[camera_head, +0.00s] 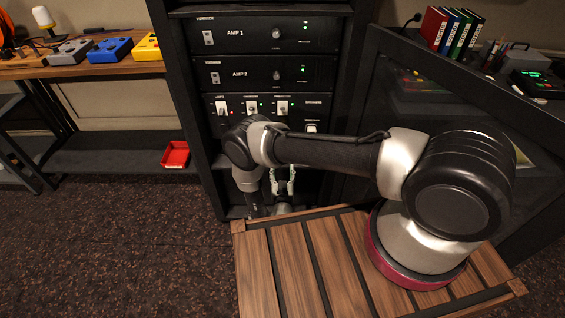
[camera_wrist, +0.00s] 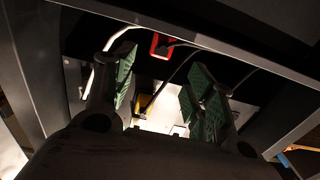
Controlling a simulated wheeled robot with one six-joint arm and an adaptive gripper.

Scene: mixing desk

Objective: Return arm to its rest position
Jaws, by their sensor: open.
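My arm stretches left from its base on the slatted wooden platform (camera_head: 324,259) and bends down in front of the equipment rack (camera_head: 268,12). My gripper (camera_head: 283,188) hangs low before the lower part of the rack, under the switch panel. In the wrist view my gripper (camera_wrist: 160,90) is open, its green-padded fingers apart with nothing held between them. Beyond the fingers, the wrist view shows a dark frame with pale cables (camera_wrist: 118,40) and a red-edged item (camera_wrist: 161,46). My forearm hides part of the lower rack.
The rack holds AMP 1 (camera_head: 255,36), AMP 2 (camera_head: 258,74) and a switch panel (camera_head: 238,106). A wooden shelf (camera_head: 30,70) with coloured boxes is at the left. A red tray (camera_head: 175,155) lies on the shelf below.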

